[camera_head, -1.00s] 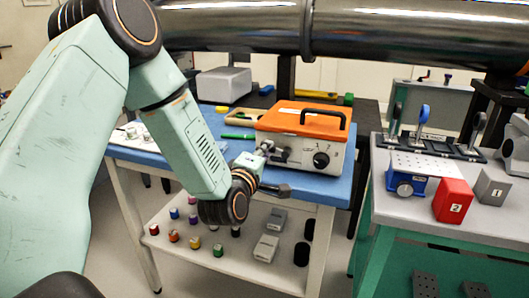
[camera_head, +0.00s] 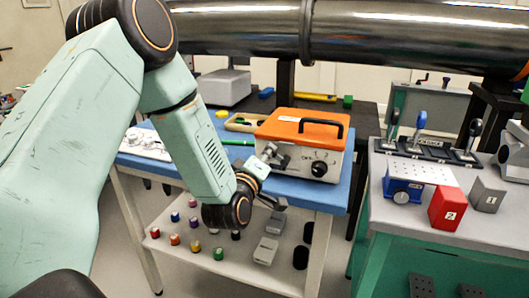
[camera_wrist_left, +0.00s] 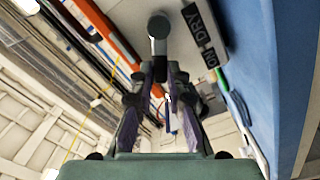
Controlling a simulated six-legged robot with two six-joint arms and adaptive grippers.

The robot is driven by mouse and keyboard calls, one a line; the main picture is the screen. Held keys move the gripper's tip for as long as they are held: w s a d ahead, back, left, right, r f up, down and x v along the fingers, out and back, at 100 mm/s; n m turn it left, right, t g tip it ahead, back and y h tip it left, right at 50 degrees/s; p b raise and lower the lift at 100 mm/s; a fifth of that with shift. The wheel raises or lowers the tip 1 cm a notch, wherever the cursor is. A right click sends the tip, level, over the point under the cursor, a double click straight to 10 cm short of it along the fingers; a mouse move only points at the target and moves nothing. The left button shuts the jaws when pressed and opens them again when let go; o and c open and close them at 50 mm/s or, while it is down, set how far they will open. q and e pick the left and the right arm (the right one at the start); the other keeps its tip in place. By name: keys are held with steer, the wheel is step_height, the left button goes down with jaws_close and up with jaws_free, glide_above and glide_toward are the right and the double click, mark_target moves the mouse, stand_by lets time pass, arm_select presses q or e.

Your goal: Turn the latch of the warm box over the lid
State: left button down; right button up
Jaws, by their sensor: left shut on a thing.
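The warm box (camera_head: 303,155) is white with an orange lid (camera_head: 300,127) and a black carry handle. It stands on the blue table top, and its lid is down. My left gripper (camera_head: 274,155) is at the left part of the box's front face, left of the black knob. In the left wrist view its fingers (camera_wrist_left: 160,80) are shut on the latch (camera_wrist_left: 158,27), a grey piece with a rounded end in front of the pale box face. The orange lid edge (camera_wrist_left: 108,32) runs beside it. The fingers hide part of the latch. My right gripper is not in view.
A large metal pipe (camera_head: 400,40) crosses above the table. Coloured vials and grey blocks stand on the lower shelf (camera_head: 180,270). On the right, a grey bench (camera_head: 450,235) holds a red block, a blue device and optic mounts. A green pen lies left of the box.

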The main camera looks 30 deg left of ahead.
arm_select(q)
steer(key=m, duration=0.1)
steer(key=d+r+m+p, duration=0.1)
steer(key=m, duration=0.1)
steer(key=shift+p, duration=0.3)
steer(key=m, duration=0.1)
steer(key=m+p, duration=0.1)
steer(key=d+m+p, duration=0.1)
steer(key=shift+w+d+r+m, duration=0.1)
steer(key=shift+w+r+m, duration=0.1)
steer(key=shift+r+m, duration=0.2)
steer(key=m, duration=0.1)
steer(key=d+m+p, duration=0.1)
steer(key=m, duration=0.1)
steer(key=shift+w+d+r, duration=0.1)
steer(key=shift+w+d, duration=0.05)
steer(key=shift+d+m+p, duration=0.25)
steer(key=shift+m+p, duration=0.25)
steer(key=shift+m, duration=0.3)
steer(key=c, duration=1.3)
jaws_free()
steer(key=shift+w, duration=0.1)
steer(key=shift+r, duration=0.1)
steer(key=v, duration=1.2)
steer(key=shift+a, duration=0.1)
